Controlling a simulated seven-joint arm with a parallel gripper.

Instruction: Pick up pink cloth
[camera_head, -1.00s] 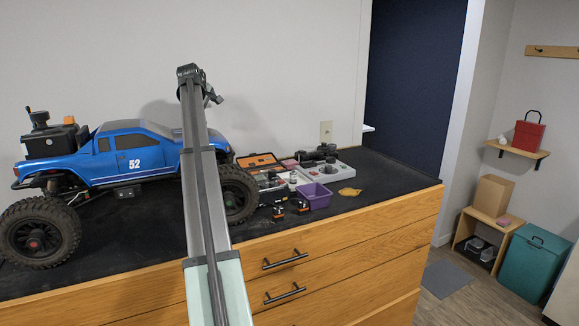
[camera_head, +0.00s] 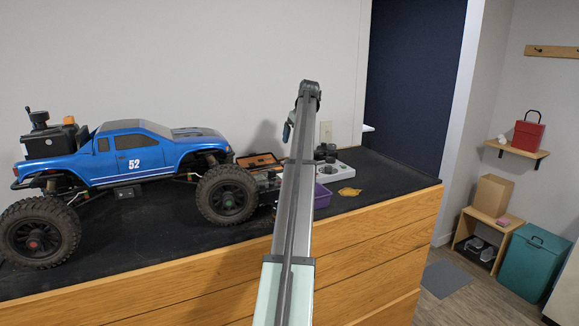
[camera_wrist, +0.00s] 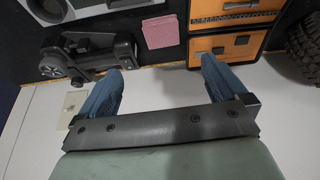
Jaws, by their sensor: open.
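A small pink folded cloth (camera_wrist: 160,31) lies flat on the black worktop in the wrist view, between a grey tray and an orange-and-black case. My gripper (camera_wrist: 156,80) is open, its two blue fingers apart with nothing between them. In that view the cloth lies beyond the fingertips, apart from them. In the head view my gripper (camera_head: 288,131) hangs over the back of the worktop near the wall, one finger partly visible. There my arm hides the cloth.
A blue truck (camera_head: 135,155) with big wheels fills the worktop's left side. The orange case (camera_head: 260,160), a grey tray (camera_head: 342,169) and a purple bin (camera_head: 322,197) crowd around my arm. A yellow-brown cloth (camera_head: 350,191) lies right, with bare worktop beyond it.

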